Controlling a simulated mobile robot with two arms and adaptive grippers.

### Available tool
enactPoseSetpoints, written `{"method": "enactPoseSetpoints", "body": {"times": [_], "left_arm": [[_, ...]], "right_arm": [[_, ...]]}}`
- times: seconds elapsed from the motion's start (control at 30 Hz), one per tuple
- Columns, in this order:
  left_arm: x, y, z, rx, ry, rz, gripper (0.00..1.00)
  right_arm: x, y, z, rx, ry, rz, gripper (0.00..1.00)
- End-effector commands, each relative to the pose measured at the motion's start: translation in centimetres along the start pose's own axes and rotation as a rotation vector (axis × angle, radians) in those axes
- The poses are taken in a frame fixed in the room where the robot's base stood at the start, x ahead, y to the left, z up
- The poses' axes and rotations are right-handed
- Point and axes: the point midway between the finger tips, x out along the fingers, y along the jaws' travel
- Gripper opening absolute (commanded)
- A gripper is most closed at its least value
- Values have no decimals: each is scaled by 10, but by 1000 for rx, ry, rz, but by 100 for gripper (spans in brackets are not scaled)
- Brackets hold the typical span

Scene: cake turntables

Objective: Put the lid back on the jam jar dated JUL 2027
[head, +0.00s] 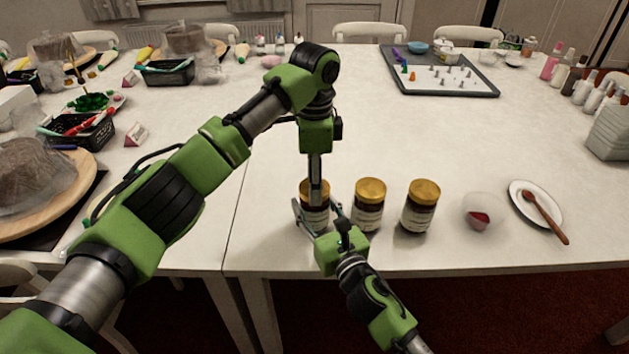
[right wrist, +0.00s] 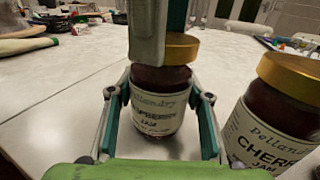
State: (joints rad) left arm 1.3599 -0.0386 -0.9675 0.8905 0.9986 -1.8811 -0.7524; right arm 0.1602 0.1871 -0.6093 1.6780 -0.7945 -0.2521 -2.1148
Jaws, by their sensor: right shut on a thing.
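Three dark jam jars with gold lids stand in a row near the table's front edge: the left jar (head: 317,216), the middle jar (head: 369,207) and the right jar (head: 420,208). My right gripper (right wrist: 158,98) is shut around the body of the left jar, with a finger on each side. That jar's gold lid (right wrist: 184,48) sits on its top; whether it is tight I cannot tell. My left gripper (head: 316,187) points straight down at this lid and partly hides it; its fingers' spacing is unclear. The neighbouring jar (right wrist: 275,120) reads CHERRY JAM. No date is readable.
A small glass bowl (head: 482,213) with red contents and a white plate (head: 522,189) with a wooden spoon (head: 545,218) lie right of the jars. A grey tray (head: 480,86) lies at the back. The table's middle is clear.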

Motion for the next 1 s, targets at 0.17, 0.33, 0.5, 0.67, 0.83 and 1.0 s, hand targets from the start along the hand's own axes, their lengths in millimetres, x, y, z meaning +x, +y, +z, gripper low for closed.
{"method": "enactPoseSetpoints", "body": {"times": [0.17, 0.33, 0.5, 0.67, 0.83, 1.0], "left_arm": [[0, 0, 0, 201, 0, 0, 20], [0, 0, 0, 198, 0, 0, 61], [0, 0, 0, 197, 0, 0, 66], [0, 0, 0, 196, 0, 0, 66], [-12, -1, 0, 196, 1, -2, 66], [-46, -1, -1, 195, 1, -4, 66]], "right_arm": [[0, 0, 0, 1, 0, 0, 0], [0, 0, 0, 1, 0, 0, 0], [0, 0, 0, 1, 0, 0, 0], [0, 0, 0, 1, 0, 0, 0], [0, 0, 0, 1, 0, 0, 0], [0, 0, 0, 1, 0, 0, 0]]}}
